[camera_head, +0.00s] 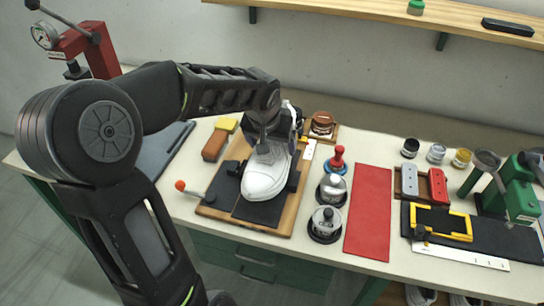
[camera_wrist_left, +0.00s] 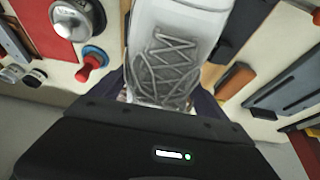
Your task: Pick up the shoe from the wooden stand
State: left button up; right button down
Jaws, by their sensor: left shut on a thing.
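A white shoe (camera_head: 266,176) with its toe toward the table's front edge is at the wooden stand (camera_head: 276,228), which has a black pad on it. My left gripper (camera_head: 265,148) comes down over the shoe's upper part from above and is shut on it; its fingertips are largely hidden in the head view. In the left wrist view the laced front of the shoe (camera_wrist_left: 168,60) fills the middle, right before the gripper. I cannot tell whether the shoe's sole touches the pad. My right gripper is not in view.
Right of the stand are a red-handled stamp (camera_head: 338,160), round metal tins (camera_head: 326,222) and a red mat (camera_head: 369,212). A brown brush (camera_head: 215,146) lies to the left. A red press (camera_head: 85,50) stands at the back left. A shelf (camera_head: 400,14) runs above the table.

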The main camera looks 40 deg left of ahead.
pick_arm(q)
notch_tip(320, 180, up, 4)
jog(key=shift+r, duration=0.15)
dwell(0.6)
